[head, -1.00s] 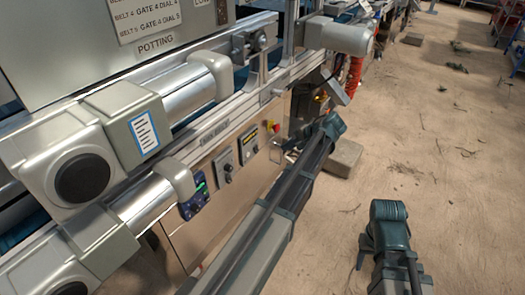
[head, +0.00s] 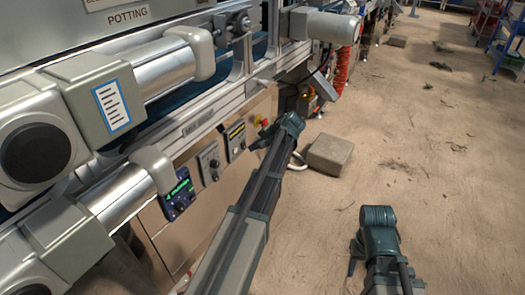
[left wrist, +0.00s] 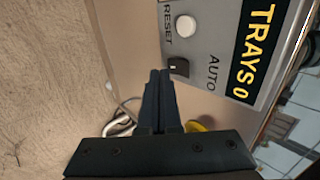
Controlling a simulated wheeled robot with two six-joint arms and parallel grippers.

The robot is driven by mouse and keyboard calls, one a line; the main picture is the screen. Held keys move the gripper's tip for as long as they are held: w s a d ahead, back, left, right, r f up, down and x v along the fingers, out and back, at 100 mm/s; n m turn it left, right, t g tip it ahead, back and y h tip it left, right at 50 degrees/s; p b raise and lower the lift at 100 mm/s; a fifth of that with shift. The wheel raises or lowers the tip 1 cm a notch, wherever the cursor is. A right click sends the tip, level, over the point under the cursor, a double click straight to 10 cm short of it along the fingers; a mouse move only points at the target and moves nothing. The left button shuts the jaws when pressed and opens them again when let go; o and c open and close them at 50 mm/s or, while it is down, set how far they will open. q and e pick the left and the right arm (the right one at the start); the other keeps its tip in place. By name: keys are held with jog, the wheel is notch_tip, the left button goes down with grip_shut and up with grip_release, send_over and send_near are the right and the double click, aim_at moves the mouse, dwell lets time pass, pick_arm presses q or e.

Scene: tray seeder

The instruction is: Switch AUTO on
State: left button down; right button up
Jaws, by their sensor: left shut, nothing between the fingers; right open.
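The grey control panel (left wrist: 215,50) fills the upper right of the left wrist view, turned on its side. It has a small dark AUTO switch (left wrist: 179,67), a round white RESET button (left wrist: 185,27) and a black display (left wrist: 265,45) reading TRAYS 0. In the head view the panel (head: 236,150) is on the machine front. My left gripper (left wrist: 158,74) is shut and empty, its fingertips just left of the AUTO switch. Contact cannot be told. It shows in the head view (head: 257,144) too. My right gripper (head: 353,263) is open above the floor, away from the machine.
A grey dial panel (head: 209,163) and a purple-blue box with a green display (head: 177,192) are left of the control panel. A red and yellow button (head: 262,121) is to its right. A grey block (head: 330,154) lies on the floor. The floor to the right is mostly clear.

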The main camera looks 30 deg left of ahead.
pick_arm(q)
jog(key=shift+w+a, duration=0.1)
jog(key=shift+a, duration=0.65)
jog(key=shift+f, duration=0.1)
jog(key=shift+a, duration=0.15)
jog(key=shift+a+r+p, duration=0.1)
jog(key=shift+r+p, duration=0.6)
jog(key=shift+r, duration=0.2)
